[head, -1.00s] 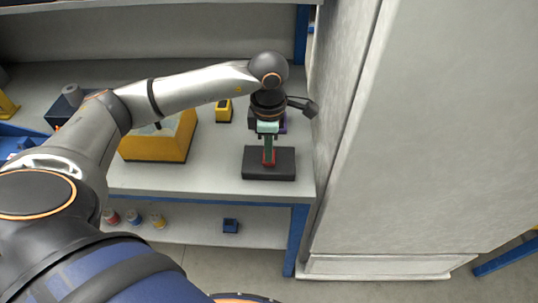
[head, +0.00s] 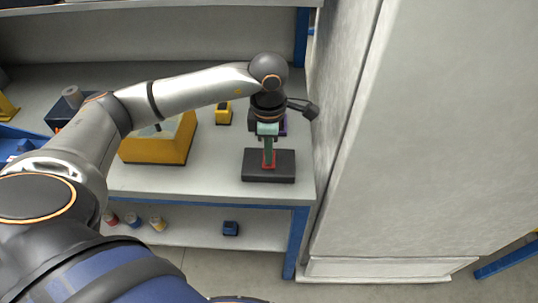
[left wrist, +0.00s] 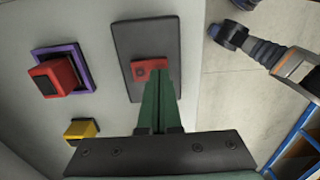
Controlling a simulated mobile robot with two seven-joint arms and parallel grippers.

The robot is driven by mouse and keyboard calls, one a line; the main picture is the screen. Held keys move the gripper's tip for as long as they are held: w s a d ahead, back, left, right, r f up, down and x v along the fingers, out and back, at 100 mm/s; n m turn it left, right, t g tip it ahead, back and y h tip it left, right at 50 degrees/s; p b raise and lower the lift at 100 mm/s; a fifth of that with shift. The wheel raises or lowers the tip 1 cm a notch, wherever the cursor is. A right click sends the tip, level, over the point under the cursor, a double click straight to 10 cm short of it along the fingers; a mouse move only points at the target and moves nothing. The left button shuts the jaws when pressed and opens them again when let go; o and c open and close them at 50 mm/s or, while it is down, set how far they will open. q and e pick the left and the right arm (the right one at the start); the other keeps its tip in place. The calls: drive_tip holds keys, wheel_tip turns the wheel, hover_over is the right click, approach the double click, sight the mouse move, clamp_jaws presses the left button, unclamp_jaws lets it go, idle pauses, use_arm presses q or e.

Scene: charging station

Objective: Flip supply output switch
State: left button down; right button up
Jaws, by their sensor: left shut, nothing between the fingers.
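A flat dark box (head: 254,166) with a small red switch part (head: 268,165) on top sits near the front right of the workbench. My left gripper (head: 268,163) points down over it, its green fingers shut with nothing between them. In the left wrist view the closed fingertips (left wrist: 162,72) lie over the red part (left wrist: 142,69) on the dark box (left wrist: 138,37) and partly cover it. I cannot tell whether they touch it. Which way the switch is set is hidden.
A yellow device (head: 152,150) and a small yellow block (head: 223,117) stand left of the dark box. A red block on a purple base (left wrist: 75,52) shows in the left wrist view. A tall grey cabinet (head: 420,140) closes off the right side.

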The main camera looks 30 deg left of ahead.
use_arm(q)
wheel_tip(320, 180, up, 6)
drive_tip(key=p, duration=0.3)
idle(0.7)
